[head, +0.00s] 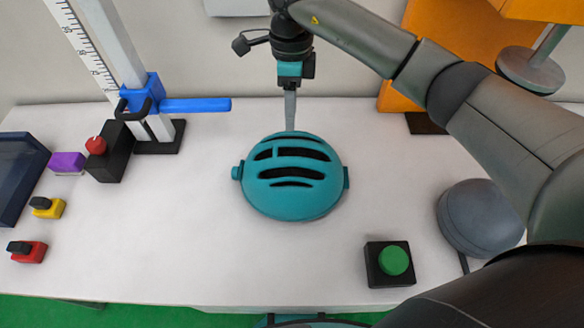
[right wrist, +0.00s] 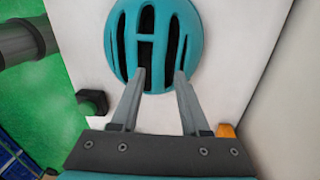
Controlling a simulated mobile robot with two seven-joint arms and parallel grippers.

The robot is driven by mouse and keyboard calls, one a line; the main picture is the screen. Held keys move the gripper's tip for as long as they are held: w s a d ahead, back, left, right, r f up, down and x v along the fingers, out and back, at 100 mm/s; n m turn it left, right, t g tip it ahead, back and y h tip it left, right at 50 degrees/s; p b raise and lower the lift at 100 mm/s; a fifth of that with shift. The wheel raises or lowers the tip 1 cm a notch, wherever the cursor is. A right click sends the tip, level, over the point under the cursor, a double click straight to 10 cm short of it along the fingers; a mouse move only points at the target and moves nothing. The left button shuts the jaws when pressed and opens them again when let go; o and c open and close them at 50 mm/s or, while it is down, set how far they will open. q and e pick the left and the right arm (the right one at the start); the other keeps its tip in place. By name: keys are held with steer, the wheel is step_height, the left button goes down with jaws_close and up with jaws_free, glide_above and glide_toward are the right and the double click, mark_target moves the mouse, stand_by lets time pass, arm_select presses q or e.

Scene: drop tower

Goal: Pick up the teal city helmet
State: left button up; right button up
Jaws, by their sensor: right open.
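The teal helmet (head: 292,196) sits on the white table, dome up, with dark slots across its top. My right gripper (head: 290,128) is at the helmet's far edge in the head view, pointing down, with its fingertips at or just above the shell. In the right wrist view the two fingers (right wrist: 160,76) are spread apart and overlap the near part of the helmet (right wrist: 190,30). Nothing is held between them. I cannot tell whether the tips touch the shell. My left gripper is not in view.
A measuring post with a blue slider (head: 195,105) stands at the back left. Red (head: 30,252), yellow (head: 48,208) and purple (head: 68,162) blocks lie at the left. A green button (head: 393,261) and a grey round object (head: 480,217) are at the right. Table around the helmet is clear.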

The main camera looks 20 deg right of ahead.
mark_target(289, 142)
steer(key=f, duration=0.7)
steer(key=shift+s+a+f, duration=0.15)
steer(key=shift+s+a, duration=0.2)
steer(key=shift+s, duration=0.05)
jaws_close()
stand_by(1.1)
